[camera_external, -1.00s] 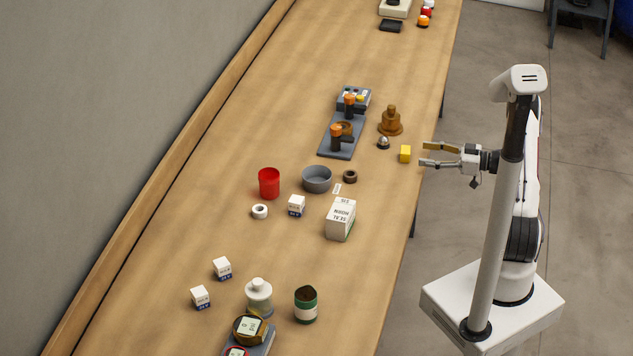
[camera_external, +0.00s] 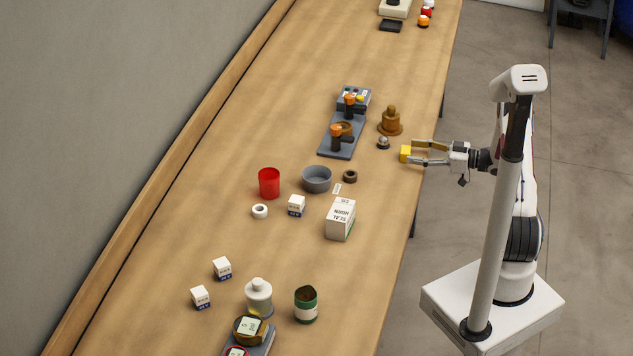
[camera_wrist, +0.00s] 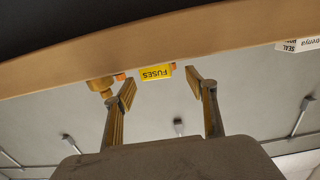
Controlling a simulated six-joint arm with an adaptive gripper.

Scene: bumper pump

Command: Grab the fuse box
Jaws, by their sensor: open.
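The fuse box is a small yellow box (camera_external: 405,154) at the right edge of the wooden table in the external view. In the wrist view the yellow fuse box (camera_wrist: 157,73) shows the word FUSES, upside down, between the fingertips and beyond them. My gripper (camera_external: 413,153) is open at the table's edge, its fingertips at the fuse box. In the wrist view my gripper (camera_wrist: 161,88) has a finger to each side of the box with gaps between. I cannot tell whether either finger touches it.
A brown bell-shaped part (camera_external: 391,122) and a small silver-topped part (camera_external: 383,143) stand just beyond the fuse box. A white seal box (camera_external: 340,220) stands nearer the camera. The wooden table (camera_external: 385,205) is clear just in front of the fuse box.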

